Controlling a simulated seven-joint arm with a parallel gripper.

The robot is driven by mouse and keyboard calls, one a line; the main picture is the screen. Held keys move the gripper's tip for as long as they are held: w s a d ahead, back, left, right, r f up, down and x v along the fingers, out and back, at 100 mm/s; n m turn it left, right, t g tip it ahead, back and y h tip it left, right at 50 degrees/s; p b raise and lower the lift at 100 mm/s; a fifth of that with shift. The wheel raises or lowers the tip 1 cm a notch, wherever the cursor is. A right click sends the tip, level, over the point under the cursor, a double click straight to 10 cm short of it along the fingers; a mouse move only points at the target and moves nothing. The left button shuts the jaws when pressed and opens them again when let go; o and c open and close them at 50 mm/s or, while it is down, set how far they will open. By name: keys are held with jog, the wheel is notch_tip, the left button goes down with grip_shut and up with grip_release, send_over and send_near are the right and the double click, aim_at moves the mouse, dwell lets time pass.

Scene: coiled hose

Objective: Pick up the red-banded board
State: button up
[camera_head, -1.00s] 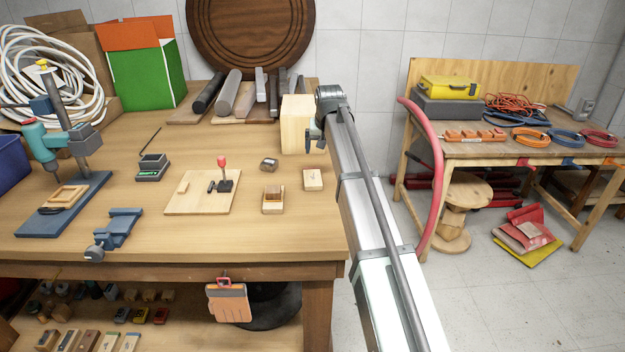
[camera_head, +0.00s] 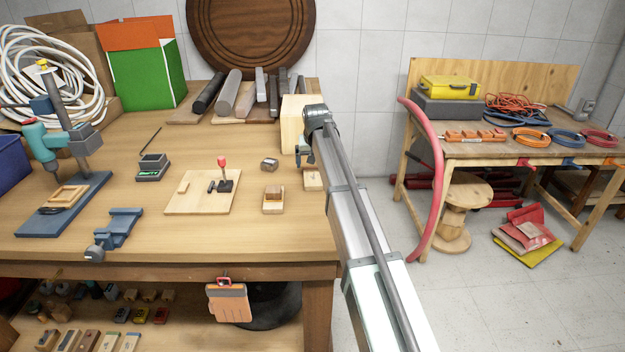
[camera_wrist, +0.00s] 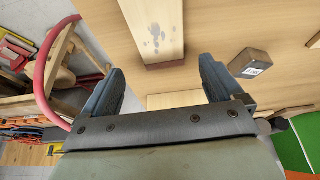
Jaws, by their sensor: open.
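No board with a clear red band shows in either view. A pale wooden block (camera_wrist: 153,30) with grey spots lies on the bench, at the top middle of the wrist view. Its lower end face is reddish brown; I cannot tell if this is a band. It seems to be the small block (camera_head: 312,181) partly hidden by my arm in the head view. My gripper (camera_wrist: 165,88) is open and empty, with its fingers apart and the block above the gap between them in the picture. In the head view my gripper (camera_head: 304,152) is over the bench's right side, mostly hidden by the arm.
A tall pale block (camera_head: 294,118) stands close behind my gripper. A small grey-brown block (camera_head: 269,164) and a wooden box (camera_head: 273,203) lie to its left. A thin board (camera_head: 190,203) holds a red-knobbed clamp (camera_head: 223,172).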

aim_at(312, 172)
jog(key=shift+a+x, duration=0.2)
jog(key=shift+x, duration=2.35)
jog(key=shift+s+f, duration=0.1)
jog(key=shift+s, duration=0.05)
jog(key=shift+c, duration=0.4)
jog(key=c, duration=1.1)
